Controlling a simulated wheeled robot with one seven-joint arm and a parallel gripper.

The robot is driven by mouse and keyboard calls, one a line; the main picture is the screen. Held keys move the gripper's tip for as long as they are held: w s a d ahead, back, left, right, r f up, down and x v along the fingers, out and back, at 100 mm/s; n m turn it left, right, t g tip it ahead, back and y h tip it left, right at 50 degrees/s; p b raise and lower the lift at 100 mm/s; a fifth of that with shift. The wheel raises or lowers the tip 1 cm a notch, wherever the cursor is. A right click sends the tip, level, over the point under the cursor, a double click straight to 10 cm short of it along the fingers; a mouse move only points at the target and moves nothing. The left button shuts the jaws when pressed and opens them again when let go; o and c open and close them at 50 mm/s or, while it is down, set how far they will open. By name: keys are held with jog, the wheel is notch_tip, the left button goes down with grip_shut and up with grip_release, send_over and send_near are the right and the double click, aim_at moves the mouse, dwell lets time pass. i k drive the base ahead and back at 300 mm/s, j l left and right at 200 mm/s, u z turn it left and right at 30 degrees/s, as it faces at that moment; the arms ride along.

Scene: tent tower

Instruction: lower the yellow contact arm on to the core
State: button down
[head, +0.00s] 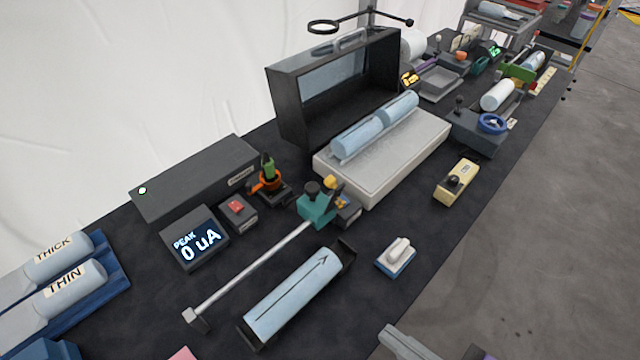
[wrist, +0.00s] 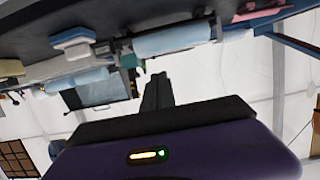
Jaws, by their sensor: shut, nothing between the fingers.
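The core, a pale blue cylinder with a dark arrow line (head: 295,295), lies in a black cradle in the head view. It also appears in the wrist view (wrist: 172,39). Beside it a metal rail runs to a teal carriage (head: 317,208) with a dark knob. A small yellow piece (head: 330,182), seemingly the contact arm, shows at the carriage's far side, apart from the core; its exact pose is too small to tell. My gripper (wrist: 158,80) is shut and empty in the wrist view, with no contact on the carriage or core visible.
A display reading "PEAK 0 uA" (head: 196,240), a red-button box (head: 237,212) and an orange-green device (head: 267,178) stand left of the carriage. A white-and-blue block (head: 396,258) lies right of the core. THICK and THIN cylinders (head: 73,278) lie at left. Dark mat around the block is clear.

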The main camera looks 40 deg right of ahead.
aim_at(330, 181)
jog(key=j, duration=1.3)
jog(key=z, duration=0.05)
